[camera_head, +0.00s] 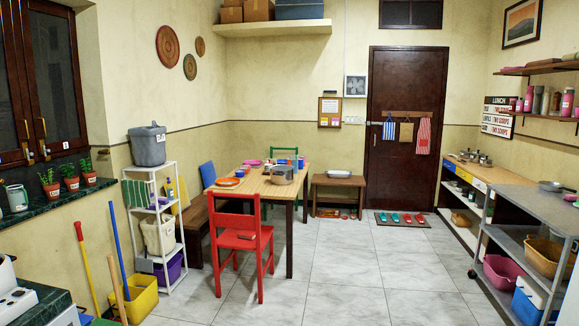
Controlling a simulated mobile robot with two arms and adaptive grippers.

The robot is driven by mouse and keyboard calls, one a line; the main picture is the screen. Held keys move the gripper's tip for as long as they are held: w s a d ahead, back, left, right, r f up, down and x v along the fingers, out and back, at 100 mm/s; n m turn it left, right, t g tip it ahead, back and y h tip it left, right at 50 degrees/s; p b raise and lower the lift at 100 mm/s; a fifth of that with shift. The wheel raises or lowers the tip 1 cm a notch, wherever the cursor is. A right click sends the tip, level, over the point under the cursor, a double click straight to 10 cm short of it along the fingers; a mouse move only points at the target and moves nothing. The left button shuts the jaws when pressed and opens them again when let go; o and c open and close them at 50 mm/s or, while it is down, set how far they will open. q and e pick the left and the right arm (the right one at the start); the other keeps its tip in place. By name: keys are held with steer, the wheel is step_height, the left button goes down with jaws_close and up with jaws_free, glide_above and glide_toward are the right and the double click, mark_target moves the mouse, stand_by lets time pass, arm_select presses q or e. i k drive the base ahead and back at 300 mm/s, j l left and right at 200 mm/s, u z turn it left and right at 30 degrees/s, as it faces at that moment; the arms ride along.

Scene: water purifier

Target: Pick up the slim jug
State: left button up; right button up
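A grey-green jug-like vessel (17,198) stands upright on the dark window sill (45,202) at the left edge; I cannot tell for sure that it is the slim jug. Neither of my grippers is in view, and nothing is seen being held.
A wooden table (262,185) with dishes and a pot stands mid-room, with a red chair (241,240) before it. A white rack (160,275) and yellow bucket (141,299) are at left, metal shelving (515,240) at right. The central tiled floor (350,265) is clear.

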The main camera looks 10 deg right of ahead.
mark_target(294, 159)
steer(key=i+l+z, duration=0.1)
steer(key=i+z, duration=0.45)
steer(key=i, duration=4.95)
steer(key=i+l+u, duration=0.1)
steer(key=i+u, duration=0.35)
steer(key=i, duration=0.35)
